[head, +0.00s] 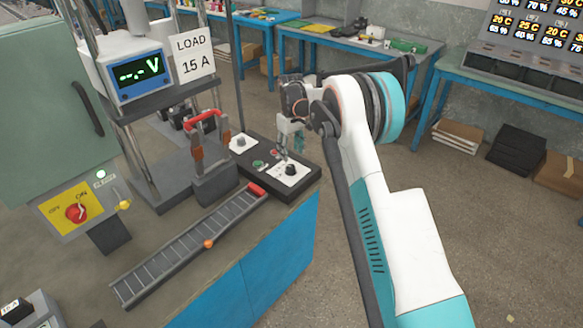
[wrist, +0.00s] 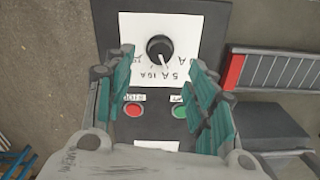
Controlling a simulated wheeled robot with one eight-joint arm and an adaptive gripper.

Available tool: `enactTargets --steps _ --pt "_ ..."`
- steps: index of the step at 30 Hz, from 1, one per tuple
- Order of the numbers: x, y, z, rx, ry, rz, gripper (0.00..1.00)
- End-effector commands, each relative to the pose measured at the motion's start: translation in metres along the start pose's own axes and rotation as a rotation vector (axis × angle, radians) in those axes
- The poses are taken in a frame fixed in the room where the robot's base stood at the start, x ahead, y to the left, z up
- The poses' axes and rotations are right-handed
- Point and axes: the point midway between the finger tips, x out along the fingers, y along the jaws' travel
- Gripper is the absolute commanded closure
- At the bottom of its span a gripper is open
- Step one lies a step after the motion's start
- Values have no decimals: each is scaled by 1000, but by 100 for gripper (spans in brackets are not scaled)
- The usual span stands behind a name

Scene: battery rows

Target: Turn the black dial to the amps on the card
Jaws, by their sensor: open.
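The card (head: 193,54) reads "LOAD 15 A" and stands at the upper middle of the head view. The black dial (head: 290,170) sits on a white scale plate at the near end of a black control box (head: 262,165). In the wrist view the dial (wrist: 160,48) lies ahead of the fingertips, and its white pointer line points toward the lower right, near the printed "10 A" and "5 A". The exact setting is hard to read. My gripper (wrist: 165,85) is open and empty, above the box, with its teal fingers apart on either side.
A red button (wrist: 134,109) and a green button (wrist: 180,111) lie between my fingers. A slotted rail (head: 190,245) with a red end runs beside the box. A yellow switch plate (head: 70,210) is at left.

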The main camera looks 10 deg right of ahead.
Motion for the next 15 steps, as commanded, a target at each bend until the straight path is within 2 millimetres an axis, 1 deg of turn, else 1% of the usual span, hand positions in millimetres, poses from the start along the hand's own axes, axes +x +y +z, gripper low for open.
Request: enactTargets --steps 1,6,10,15 --pt "14 0 0 0 0 0 49" --pt "44 0 0 0 0 0 49" --pt "60 0 0 0 0 0 49" --pt "71 0 0 0 0 0 49"
